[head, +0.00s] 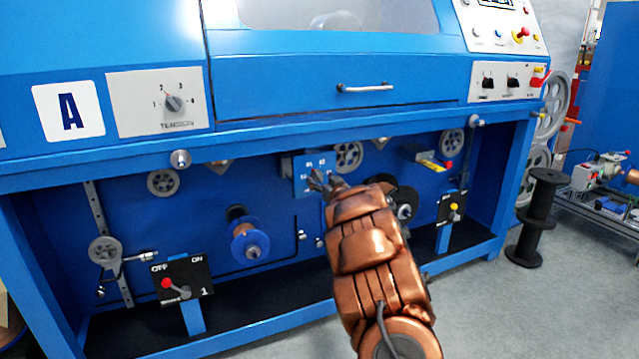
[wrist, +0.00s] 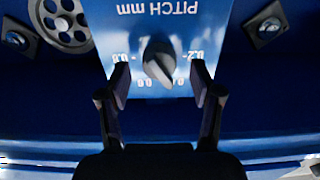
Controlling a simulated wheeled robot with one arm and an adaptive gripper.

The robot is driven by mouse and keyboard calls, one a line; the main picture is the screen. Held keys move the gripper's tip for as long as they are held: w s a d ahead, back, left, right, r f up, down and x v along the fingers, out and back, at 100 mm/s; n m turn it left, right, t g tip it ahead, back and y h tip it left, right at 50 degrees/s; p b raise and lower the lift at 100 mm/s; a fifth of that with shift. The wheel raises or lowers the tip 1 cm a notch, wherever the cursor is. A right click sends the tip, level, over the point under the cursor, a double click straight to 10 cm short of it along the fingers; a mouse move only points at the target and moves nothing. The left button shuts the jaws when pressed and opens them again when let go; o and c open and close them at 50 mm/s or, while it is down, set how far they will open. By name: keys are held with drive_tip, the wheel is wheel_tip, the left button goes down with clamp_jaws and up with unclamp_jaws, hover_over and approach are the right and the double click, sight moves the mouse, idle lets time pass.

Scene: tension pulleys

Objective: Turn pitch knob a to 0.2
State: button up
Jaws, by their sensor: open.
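The pitch knob (wrist: 158,62) is a dark, rounded knob on a blue panel (wrist: 205,15) marked "PITCH mm", which appears upside down in the wrist view. Labels around it include 0.8 at the left and 0.2 at the right; the lower ones are partly unreadable. I cannot tell clearly which mark the knob points to. My gripper (wrist: 160,80) is open, with one finger on each side of the knob and a gap on both sides. In the head view my gripper (head: 325,184) is at the small blue panel (head: 304,163), and the knob is hard to make out there.
A tension dial (head: 173,103) sits on the upper front beside the letter A. A drawer handle (head: 366,88) is above. A blue spool (head: 248,244), pulleys (head: 163,182) and an OFF/ON switch box (head: 182,282) are around the recess. A black spool (head: 540,215) stands on the floor at right.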

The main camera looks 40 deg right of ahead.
drive_tip(key=shift+x, duration=0.8)
drive_tip(key=shift+c, duration=0.2)
drive_tip(key=c, duration=1.1)
